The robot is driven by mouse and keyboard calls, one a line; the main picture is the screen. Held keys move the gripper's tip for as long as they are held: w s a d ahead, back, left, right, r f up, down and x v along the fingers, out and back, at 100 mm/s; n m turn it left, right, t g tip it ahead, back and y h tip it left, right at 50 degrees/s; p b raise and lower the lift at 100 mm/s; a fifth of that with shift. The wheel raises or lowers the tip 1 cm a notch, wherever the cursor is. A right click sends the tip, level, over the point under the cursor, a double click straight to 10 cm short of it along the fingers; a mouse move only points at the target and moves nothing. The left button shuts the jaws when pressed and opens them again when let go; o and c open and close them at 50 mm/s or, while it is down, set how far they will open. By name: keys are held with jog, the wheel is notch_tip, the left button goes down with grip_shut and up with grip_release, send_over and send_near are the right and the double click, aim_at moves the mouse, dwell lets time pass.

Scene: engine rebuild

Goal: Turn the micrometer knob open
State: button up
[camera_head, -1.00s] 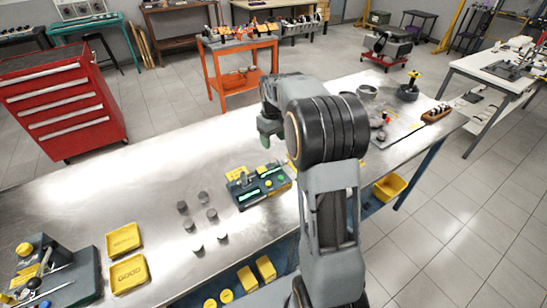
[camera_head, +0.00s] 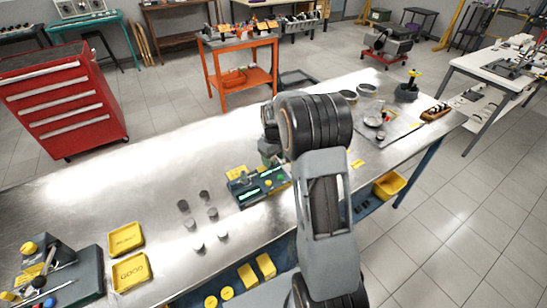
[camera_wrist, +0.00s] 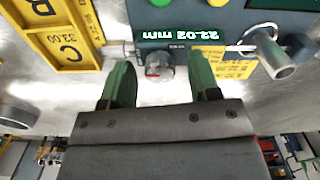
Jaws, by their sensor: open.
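The micrometer (camera_head: 250,192) is a dark green-blue bench unit with yellow labels, near the middle of the metal table. In the wrist view its lit display (camera_wrist: 182,36) reads 22.02 mm, upside down. A small round grey metal knob (camera_wrist: 159,65) sits beside the display. A silver cylinder (camera_wrist: 292,60) on a thin shaft is farther right. My gripper (camera_wrist: 160,80) is open, with one green finger on each side of the small knob. A gap shows between each finger and the knob. In the head view my gripper (camera_head: 268,156) is over the unit's far side, partly hidden by my arm.
Several grey cylinders (camera_head: 198,248) stand left of the unit. Yellow trays (camera_head: 130,271) lie farther left. In the wrist view a yellow holder marked C (camera_wrist: 68,48) is close to the left finger.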

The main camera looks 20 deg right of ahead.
jog(key=c, duration=0.9)
jog(key=shift+m, duration=0.4)
jog(key=m+b, duration=0.1)
jog(key=m, duration=0.2)
jog(key=shift+m, duration=0.4)
jog(key=m+b, duration=0.1)
jog(key=m, duration=0.4)
jog(key=m+b, duration=0.1)
jog(key=m, duration=0.6)
jog(key=shift+m, duration=0.3)
jog(key=m+b, duration=0.1)
jog(key=m, duration=0.5)
jog(key=shift+m, duration=0.3)
